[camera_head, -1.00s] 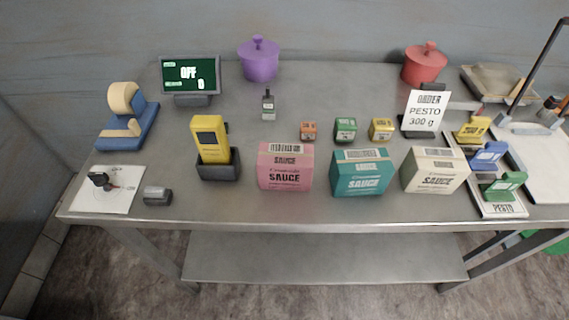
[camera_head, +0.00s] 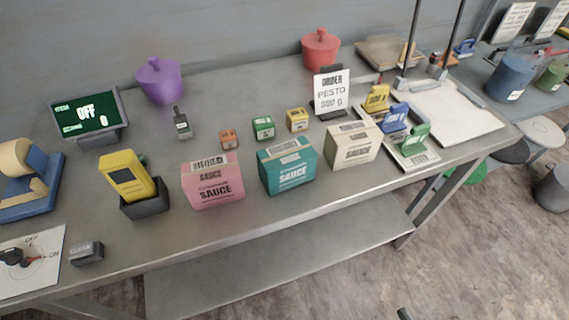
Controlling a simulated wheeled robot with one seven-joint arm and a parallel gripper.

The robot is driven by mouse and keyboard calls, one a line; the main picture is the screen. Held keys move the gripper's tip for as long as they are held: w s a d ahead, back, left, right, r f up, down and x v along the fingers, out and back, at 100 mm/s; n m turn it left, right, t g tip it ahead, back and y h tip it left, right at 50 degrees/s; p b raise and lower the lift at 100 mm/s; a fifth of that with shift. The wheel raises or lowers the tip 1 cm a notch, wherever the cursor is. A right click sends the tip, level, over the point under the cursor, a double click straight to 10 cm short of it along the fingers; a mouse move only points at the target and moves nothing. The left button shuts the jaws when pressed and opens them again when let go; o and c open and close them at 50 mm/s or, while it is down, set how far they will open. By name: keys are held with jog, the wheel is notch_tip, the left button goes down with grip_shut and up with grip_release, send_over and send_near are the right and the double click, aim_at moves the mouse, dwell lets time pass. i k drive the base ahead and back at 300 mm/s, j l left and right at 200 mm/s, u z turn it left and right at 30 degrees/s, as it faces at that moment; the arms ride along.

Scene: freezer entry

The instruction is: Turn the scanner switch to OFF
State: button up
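The scanner switch (camera_head: 13,257) is a dark knob with a red part on its right side. It sits on a white plate (camera_head: 38,280) at the lower left, partly cut by the picture edge. The plate carries an OFF label above the knob and an ON label to the right. The red part lies towards ON, though the exact knob angle is hard to read. A yellow scanner (camera_head: 127,175) stands in a dark cradle (camera_head: 147,205). A screen (camera_head: 88,113) behind it reads OFF and 0. My gripper is not in view.
A small grey CLEAR block (camera_head: 86,252) sits right of the plate. A blue tape dispenser (camera_head: 40,195) stands behind it. Sauce boxes, pink (camera_head: 213,182), teal (camera_head: 287,167) and cream (camera_head: 352,147), line the table's front. A small dark shape shows at the bottom edge.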

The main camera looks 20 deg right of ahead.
aim_at(12, 257)
jog(key=u, duration=1.25)
